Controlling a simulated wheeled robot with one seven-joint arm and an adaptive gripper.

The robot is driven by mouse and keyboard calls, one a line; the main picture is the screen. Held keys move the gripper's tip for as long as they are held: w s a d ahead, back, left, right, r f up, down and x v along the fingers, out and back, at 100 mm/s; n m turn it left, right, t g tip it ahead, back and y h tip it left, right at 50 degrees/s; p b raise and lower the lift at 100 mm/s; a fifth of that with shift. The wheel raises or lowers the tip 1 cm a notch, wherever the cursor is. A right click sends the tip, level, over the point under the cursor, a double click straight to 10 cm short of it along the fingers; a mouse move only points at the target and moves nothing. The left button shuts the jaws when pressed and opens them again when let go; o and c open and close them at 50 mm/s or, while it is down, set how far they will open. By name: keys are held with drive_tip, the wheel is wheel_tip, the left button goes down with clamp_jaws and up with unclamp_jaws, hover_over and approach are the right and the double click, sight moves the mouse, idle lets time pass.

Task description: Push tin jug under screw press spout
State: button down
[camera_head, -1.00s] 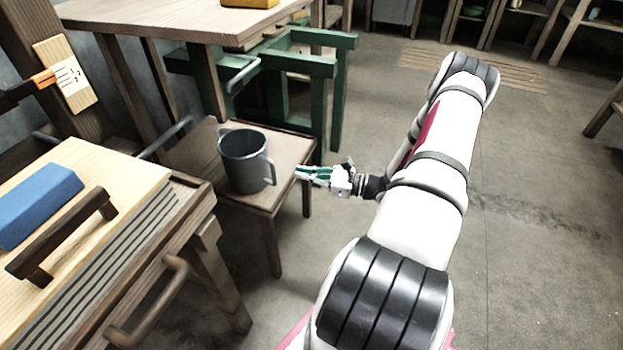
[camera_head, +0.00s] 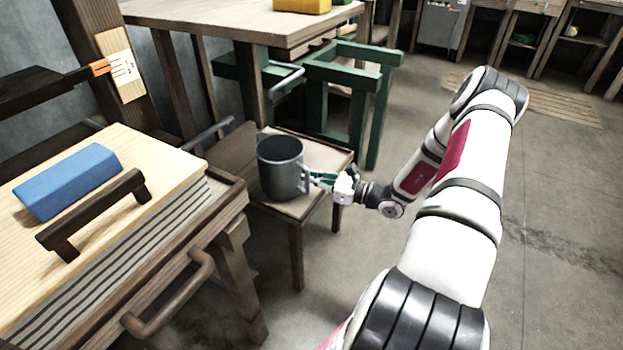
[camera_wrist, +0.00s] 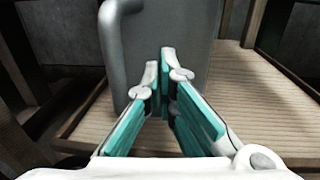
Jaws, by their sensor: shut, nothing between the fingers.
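The tin jug (camera_head: 280,170), a grey cylinder with a side handle, stands upright on a small wooden stand (camera_head: 330,157). My gripper (camera_head: 318,178) is at the jug's right, by its handle, with its teal fingers shut and empty. In the wrist view the fingertips (camera_wrist: 161,65) point at the jug's wall (camera_wrist: 185,35), right of the handle (camera_wrist: 111,50). They look very near it; I cannot tell whether they touch. I cannot make out the screw press spout for certain; a grey bar (camera_head: 208,134) slants up just left of the stand.
A wooden bench with a stacked mould (camera_head: 190,185), a blue block (camera_head: 68,180) and a dark handle is at left. A table (camera_head: 225,22) with a yellow block (camera_head: 301,5) and a green frame (camera_head: 375,120) stand behind the jug. The floor at right is open.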

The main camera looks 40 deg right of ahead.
sight(280, 157)
drive_tip(key=p+x, duration=0.2)
drive_tip(key=x, duration=1.3)
drive_tip(key=shift+w, duration=0.1)
